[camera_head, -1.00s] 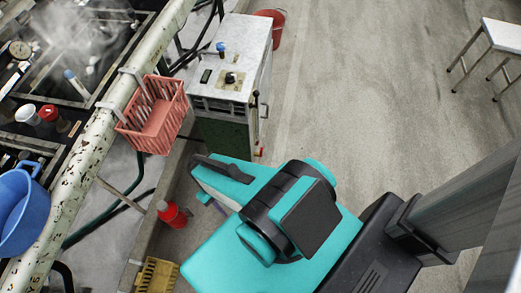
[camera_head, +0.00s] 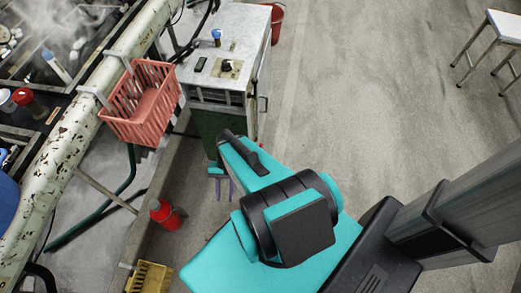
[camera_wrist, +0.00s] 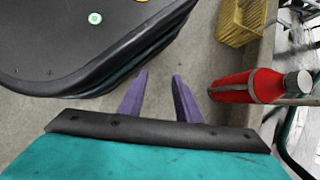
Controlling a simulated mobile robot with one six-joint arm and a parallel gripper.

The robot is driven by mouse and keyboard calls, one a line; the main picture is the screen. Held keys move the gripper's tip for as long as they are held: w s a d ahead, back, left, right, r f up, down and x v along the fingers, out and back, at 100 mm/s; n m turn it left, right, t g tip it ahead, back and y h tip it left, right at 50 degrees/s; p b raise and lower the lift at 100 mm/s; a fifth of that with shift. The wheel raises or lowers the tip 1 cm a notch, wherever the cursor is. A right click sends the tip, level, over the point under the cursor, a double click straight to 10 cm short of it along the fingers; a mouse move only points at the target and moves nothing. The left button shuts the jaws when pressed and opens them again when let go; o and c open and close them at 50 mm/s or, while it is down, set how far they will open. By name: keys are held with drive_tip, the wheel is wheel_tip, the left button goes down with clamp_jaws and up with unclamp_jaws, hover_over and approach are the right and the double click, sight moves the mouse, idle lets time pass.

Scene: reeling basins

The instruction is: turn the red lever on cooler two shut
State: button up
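A cooler-like cabinet (camera_head: 215,75) with a pale top and dark green lower front stands ahead of my arm in the head view. I cannot read a number on it. No red lever shows on it now; my arm covers part of its lower right side. My gripper (camera_head: 224,188) points down to the floor in front of the cabinet, its purple fingers partly hidden by my arm. In the wrist view my gripper (camera_wrist: 158,84) has its two fingers apart with nothing between them. The cabinet is not identifiable in the wrist view.
A red bottle-like object (camera_wrist: 235,87) lies close right of the fingers; it also shows in the head view (camera_head: 167,216). A yellow basket (camera_head: 150,277), a red basket (camera_head: 143,105) on the basin pipe (camera_head: 65,145) and a stool (camera_head: 508,25) stand around.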

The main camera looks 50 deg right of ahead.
drive_tip(key=w+d+f+m+t+y+b, duration=0.1)
drive_tip(key=w+d+f+m+t+b, duration=0.1)
drive_tip(key=d+f+m+t+b, duration=0.3)
drive_tip(key=w+d+f+m+y+b, duration=0.1)
drive_tip(key=w+d+m+b, duration=0.15)
drive_tip(key=d, duration=0.35)
drive_tip(key=w+d+f+m+t+y+b, duration=0.1)
drive_tip(key=w+d+f+m+t+b, duration=0.15)
drive_tip(key=d+m+b, duration=0.3)
drive_tip(key=s+d+f+m+t+h+b, duration=0.1)
drive_tip(key=s+d+m+t+b, duration=0.2)
drive_tip(key=d, duration=0.8)
drive_tip(key=s+d+f+m+t+h+b, duration=0.1)
drive_tip(key=s+d+m+t+b, duration=0.3)
drive_tip(key=d, duration=0.8)
drive_tip(key=shift+s+f+m+t+h+b, duration=0.25)
drive_tip(key=shift+m+t+h+b, duration=0.25)
drive_tip(key=shift+m+t+b, duration=0.4)
drive_tip(key=shift+w+a+g, duration=0.1)
drive_tip(key=shift+w+g, duration=0.05)
drive_tip(key=shift+g, duration=0.1)
drive_tip(key=shift+b+x, duration=2.75)
drive_tip(key=shift+x, duration=4.1)
